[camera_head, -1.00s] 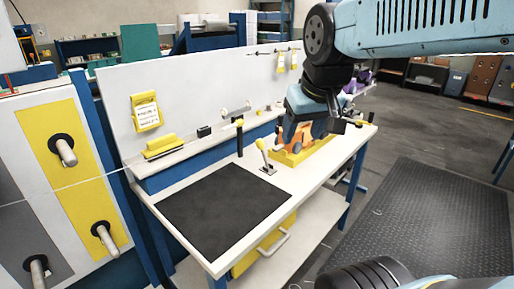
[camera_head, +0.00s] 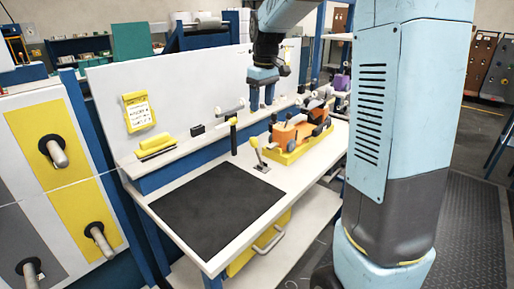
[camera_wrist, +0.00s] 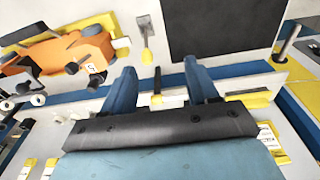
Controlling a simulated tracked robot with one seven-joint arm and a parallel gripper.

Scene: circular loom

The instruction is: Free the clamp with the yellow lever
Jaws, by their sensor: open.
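The clamp with the yellow lever (camera_head: 262,167) stands on the white bench, right of the black mat. Its lever leans up and left from a small metal base and ends in a yellow knob (camera_head: 254,143). In the wrist view the clamp (camera_wrist: 145,30) shows beyond the fingertips, near the mat's corner. My gripper (camera_head: 262,107) is open and empty, pointing down above the back ledge, behind and above the clamp and apart from it. Its two fingers are spread in the wrist view (camera_wrist: 160,75).
A black post with a yellow top (camera_head: 233,136) stands behind and left of the clamp; it shows between my fingers in the wrist view. An orange device on a yellow base (camera_head: 292,135) stands close to the right. The black mat (camera_head: 215,208) is clear.

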